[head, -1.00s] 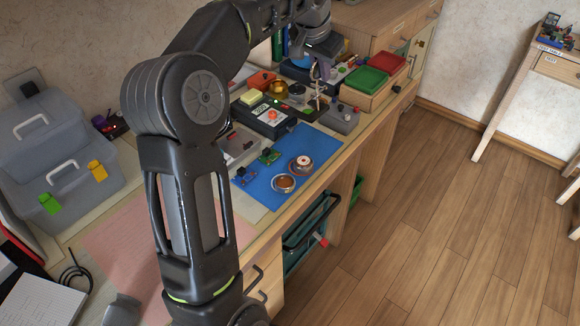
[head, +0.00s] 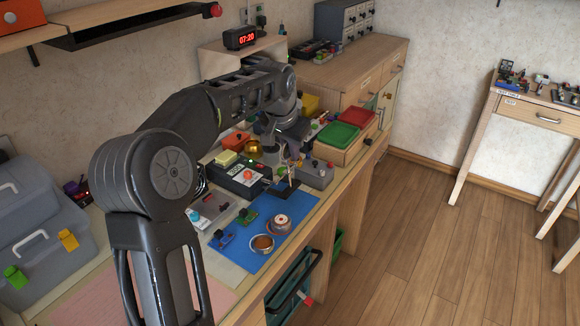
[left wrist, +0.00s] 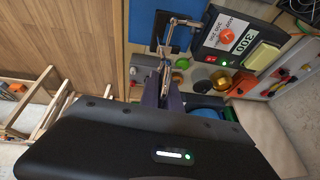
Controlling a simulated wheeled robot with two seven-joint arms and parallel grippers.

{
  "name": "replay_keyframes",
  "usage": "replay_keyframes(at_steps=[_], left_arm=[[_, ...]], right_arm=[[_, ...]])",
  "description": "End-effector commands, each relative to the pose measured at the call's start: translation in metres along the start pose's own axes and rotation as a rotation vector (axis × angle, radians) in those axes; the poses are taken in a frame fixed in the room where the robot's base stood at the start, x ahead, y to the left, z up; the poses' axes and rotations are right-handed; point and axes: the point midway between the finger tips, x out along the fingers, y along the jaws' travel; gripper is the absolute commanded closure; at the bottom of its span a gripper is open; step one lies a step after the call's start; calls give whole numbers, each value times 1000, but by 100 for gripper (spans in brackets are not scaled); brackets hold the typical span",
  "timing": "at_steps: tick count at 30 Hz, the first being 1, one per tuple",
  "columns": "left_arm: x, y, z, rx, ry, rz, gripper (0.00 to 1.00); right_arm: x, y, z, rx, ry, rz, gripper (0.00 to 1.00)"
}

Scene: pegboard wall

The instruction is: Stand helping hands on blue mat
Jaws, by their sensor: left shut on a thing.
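The helping hands (head: 284,184), a thin metal stand on a dark base, is at the far end of the blue mat (head: 242,262) in the head view. My left gripper (head: 277,160) is shut on it from above. In the left wrist view the metal arms of the helping hands (left wrist: 173,24) reach out from between my fingers (left wrist: 164,88), and its dark base overlaps the blue mat (left wrist: 140,22). The base looks over or on the mat; I cannot tell whether it touches. My right gripper is not in view.
On the mat are a solder spool (head: 279,224), a round tin (head: 262,244) and small green (head: 246,215) and blue boards. A black station (head: 240,178) stands just left of the helping hands, a grey box (head: 316,176) to the right. The mat's near right part is bare.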

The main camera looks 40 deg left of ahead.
Motion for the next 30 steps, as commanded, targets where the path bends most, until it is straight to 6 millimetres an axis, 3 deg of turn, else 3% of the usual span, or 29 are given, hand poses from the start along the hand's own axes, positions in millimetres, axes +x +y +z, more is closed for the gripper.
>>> replay_keyframes(at_steps=[9,18,26,27,30], left_arm=[[0,0,-1,0,5,-1,100],[30,3,12,0,3,0,100],[34,3,14,0,3,-1,100],[36,3,16,-1,-2,0,91],[36,3,16,-1,-2,-1,83]], right_arm=[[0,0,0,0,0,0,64],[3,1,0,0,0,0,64],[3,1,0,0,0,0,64],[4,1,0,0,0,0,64],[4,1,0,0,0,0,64]])
